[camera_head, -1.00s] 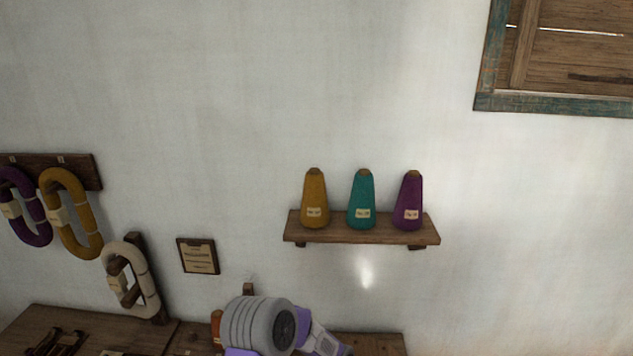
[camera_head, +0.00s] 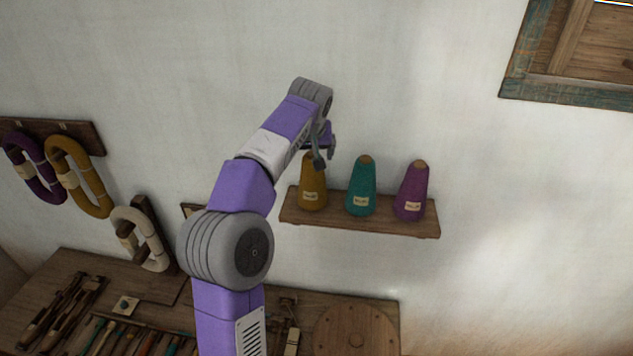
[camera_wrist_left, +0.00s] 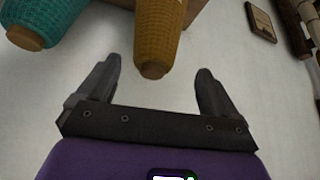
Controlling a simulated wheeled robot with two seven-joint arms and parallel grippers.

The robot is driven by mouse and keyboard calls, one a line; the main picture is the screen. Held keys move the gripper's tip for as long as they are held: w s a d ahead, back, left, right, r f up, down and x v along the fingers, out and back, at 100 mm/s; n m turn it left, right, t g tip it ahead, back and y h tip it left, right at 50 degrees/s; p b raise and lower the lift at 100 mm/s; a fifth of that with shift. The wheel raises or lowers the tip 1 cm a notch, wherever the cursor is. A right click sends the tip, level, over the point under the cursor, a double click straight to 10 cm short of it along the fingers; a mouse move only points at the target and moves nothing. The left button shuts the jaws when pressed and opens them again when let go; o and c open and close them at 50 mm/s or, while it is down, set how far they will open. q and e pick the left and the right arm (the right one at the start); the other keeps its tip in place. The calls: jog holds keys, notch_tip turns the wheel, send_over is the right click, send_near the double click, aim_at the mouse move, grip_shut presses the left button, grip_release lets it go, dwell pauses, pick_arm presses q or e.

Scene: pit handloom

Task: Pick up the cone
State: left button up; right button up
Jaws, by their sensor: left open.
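Three thread cones stand upright on a small wall shelf (camera_head: 370,222): a mustard-yellow cone (camera_head: 313,190), a teal cone (camera_head: 362,188) and a purple cone (camera_head: 412,192). My left gripper (camera_head: 325,158) is at the top of the yellow cone in the head view and partly covers it. In the left wrist view its two fingers (camera_wrist_left: 155,85) are spread apart, with the yellow cone's tip (camera_wrist_left: 155,65) at the gap between them and nothing gripped. The teal cone (camera_wrist_left: 40,22) lies to the left there. My right gripper is not in view.
A workbench (camera_head: 150,290) below holds tools and a round wooden disc (camera_head: 355,330). Yarn skeins (camera_head: 78,175) hang on the wall at left. A wooden shutter (camera_head: 570,60) is at upper right. The wall above the shelf is clear.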

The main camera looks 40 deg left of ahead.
aim_at(312, 179)
pick_arm(q)
jog(key=x, duration=0.6)
jog(key=shift+w+d+f, duration=0.2)
jog(key=shift+w, duration=0.15)
jog(key=shift+r, duration=0.1)
jog(key=c, duration=1.6)
